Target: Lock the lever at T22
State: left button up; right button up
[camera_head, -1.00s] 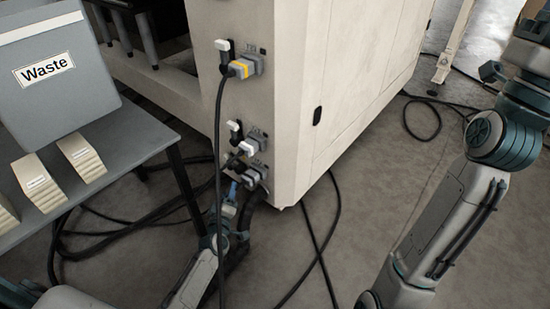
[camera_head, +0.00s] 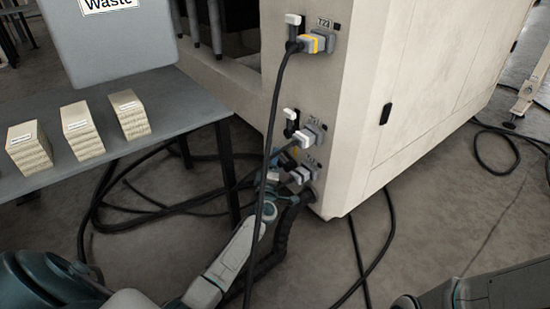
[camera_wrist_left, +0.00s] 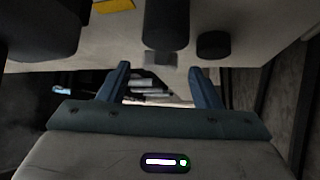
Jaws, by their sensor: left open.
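The cream cabinet's corner carries a column of grey sockets with plugs. The top socket (camera_head: 318,42), labelled what looks like T23, has a yellow-banded plug and a raised white-tipped lever (camera_head: 293,19). Below it, the middle socket (camera_head: 316,130) has another white-tipped lever (camera_head: 290,115), also upright; its label is too small to read. A lower socket (camera_head: 309,167) sits beneath. My left gripper (camera_head: 283,165) is beside the lower sockets, partly hidden by a cable. In the left wrist view its blue fingers (camera_wrist_left: 160,82) are apart, with pale parts visible beyond the gap. My right gripper is out of view.
Black cables (camera_head: 270,150) hang in front of the sockets and lie across the floor. A grey table (camera_head: 190,105) at left holds a Waste bin (camera_head: 110,45) and several label-topped stacks (camera_head: 82,130).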

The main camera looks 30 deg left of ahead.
pick_arm(q)
jog(key=shift+b+x, duration=0.5)
jog(key=shift+x, duration=1.45)
grip_shut()
